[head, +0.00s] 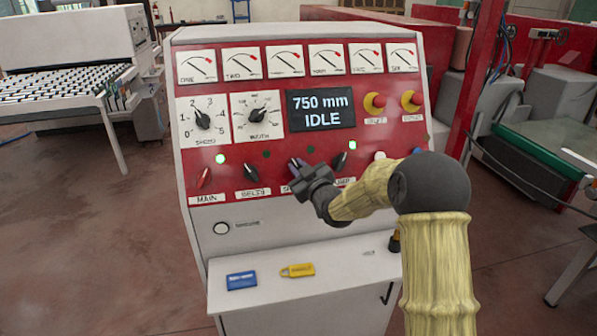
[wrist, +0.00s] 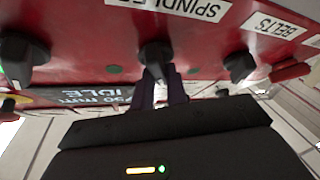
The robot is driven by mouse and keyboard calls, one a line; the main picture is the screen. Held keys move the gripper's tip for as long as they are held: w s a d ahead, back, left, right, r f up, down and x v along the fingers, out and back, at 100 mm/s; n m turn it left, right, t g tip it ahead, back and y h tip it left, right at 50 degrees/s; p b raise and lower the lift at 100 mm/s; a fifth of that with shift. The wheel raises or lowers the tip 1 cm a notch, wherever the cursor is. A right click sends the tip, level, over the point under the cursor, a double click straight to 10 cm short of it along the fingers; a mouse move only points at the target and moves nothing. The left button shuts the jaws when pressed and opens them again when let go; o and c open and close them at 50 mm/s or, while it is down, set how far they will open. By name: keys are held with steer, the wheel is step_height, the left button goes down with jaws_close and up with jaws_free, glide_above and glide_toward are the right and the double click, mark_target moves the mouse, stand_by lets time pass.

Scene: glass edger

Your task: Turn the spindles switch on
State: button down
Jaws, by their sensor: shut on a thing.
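The spindles switch (head: 295,162) is a dark knob in the row of switches on the red panel of the console. In the head view its upper end shows above my gripper (head: 302,181), which hides the rest and its label. In the wrist view, which is upside down, the spindles switch (wrist: 154,55) sits by the "SPINDLES" label (wrist: 178,8). My gripper (wrist: 166,90) is shut on it. The lamp above and right of the switch (head: 311,149) looks dark. The knob's exact angle is hard to tell.
The belts switch (head: 251,172) is left of my gripper, its lamp dark. The main switch (head: 203,178) and pump switch (head: 340,160) have lit green lamps. The display (head: 321,110) reads "750 mm IDLE". Blue (head: 241,280) and yellow (head: 297,270) items lie on the ledge below.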

steer(key=shift+f+m+t+h+b, duration=0.25)
steer(key=shift+m+t+h+b, duration=0.15)
steer(key=shift+m+b, duration=0.85)
steer(key=shift+f+m+t+h+b, duration=0.25)
steer(key=shift+m+h+b, duration=0.4)
steer(key=shift+b, duration=1.05)
steer(key=m+h+b, duration=0.1)
steer(key=m+t+b, duration=0.1)
steer(key=m+b, duration=0.1)
steer(key=shift+a+r+m+h, duration=0.1)
steer(key=shift+r+m+h, duration=0.05)
steer(key=shift+m+h, duration=0.2)
steer(key=m+h+b, duration=0.2)
steer(key=m, duration=0.1)
steer(key=shift+r+m, duration=0.15)
steer(key=shift+m, duration=0.2)
steer(key=shift+r+m+h, duration=0.15)
steer(key=shift+m+h, duration=1.45)
steer(key=shift+m, duration=0.6)
steer(key=c, duration=1.4)
jaws_free()
